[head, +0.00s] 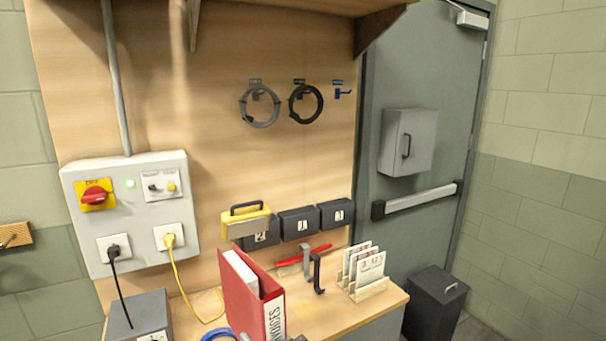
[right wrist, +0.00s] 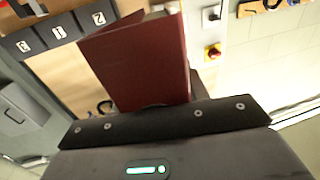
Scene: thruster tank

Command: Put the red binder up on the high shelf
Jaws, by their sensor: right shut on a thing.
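The red binder (head: 252,296), its spine lettered "INVOICES", stands upright in the head view at the bottom middle, in front of the worktop. Its lower end is cut off by the picture edge. In the right wrist view the binder's dark red cover (right wrist: 140,62) rises from my right gripper (right wrist: 158,110), which is shut on it; the fingertips are mostly hidden. The high shelf (head: 300,2) shows only as a strip of underside at the top edge, with a wooden bracket (head: 376,28); its upper surface is out of view. My left gripper is not in view.
The worktop (head: 385,303) holds a card rack (head: 370,290), black and grey hooks (head: 318,275) and a red tool. A switch panel (head: 130,205) and coiled cables (head: 260,108) are on the wall.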

